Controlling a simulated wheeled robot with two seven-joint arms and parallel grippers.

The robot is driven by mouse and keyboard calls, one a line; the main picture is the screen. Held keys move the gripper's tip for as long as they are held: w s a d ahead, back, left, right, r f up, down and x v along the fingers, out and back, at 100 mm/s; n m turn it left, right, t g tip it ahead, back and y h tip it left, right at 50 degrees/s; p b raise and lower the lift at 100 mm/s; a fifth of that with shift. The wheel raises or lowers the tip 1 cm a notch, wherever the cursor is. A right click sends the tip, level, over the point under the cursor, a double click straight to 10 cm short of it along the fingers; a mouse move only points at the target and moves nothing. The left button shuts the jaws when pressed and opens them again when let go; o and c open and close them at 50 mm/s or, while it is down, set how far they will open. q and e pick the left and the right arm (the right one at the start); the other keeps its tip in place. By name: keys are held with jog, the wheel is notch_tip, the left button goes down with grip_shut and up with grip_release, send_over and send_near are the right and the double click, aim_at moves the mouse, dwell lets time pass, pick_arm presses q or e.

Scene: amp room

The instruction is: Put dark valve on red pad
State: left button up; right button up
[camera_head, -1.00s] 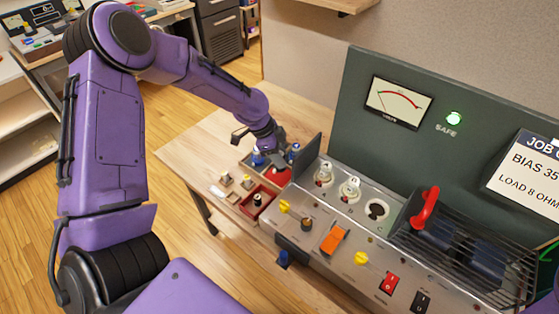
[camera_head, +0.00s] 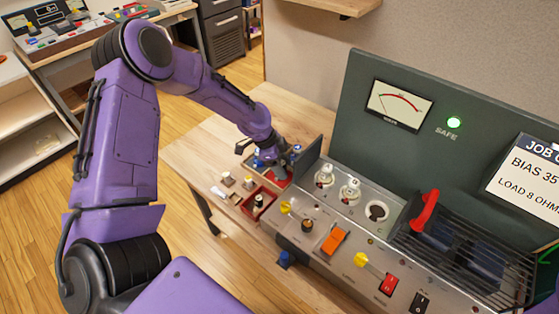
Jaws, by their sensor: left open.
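A small dark-topped piece, which looks like the dark valve (camera_head: 258,201), stands upright in a red-walled tray (camera_head: 247,212) at the left end of the amp panel. A red pad (camera_head: 281,180) shows partly behind that tray, just below my left gripper. My left gripper (camera_head: 280,163) is open over the back of the bench, beside the blue-topped valves. It partly hides the pad and the tray around it. I cannot tell whether anything is between its fingers. My right gripper is not in view.
A blue-topped valve (camera_head: 258,161) stands close to my left gripper. Two clear valves (camera_head: 349,190) stand in the amp's sockets beside an empty round socket (camera_head: 377,211). A dark upright plate (camera_head: 309,157) borders the gripper's right side. Bare bench lies to the left.

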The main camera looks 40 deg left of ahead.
pick_arm(q)
jog(key=v, duration=1.2)
jog(key=shift+s+r, duration=0.1)
jog(key=shift+r, duration=0.1)
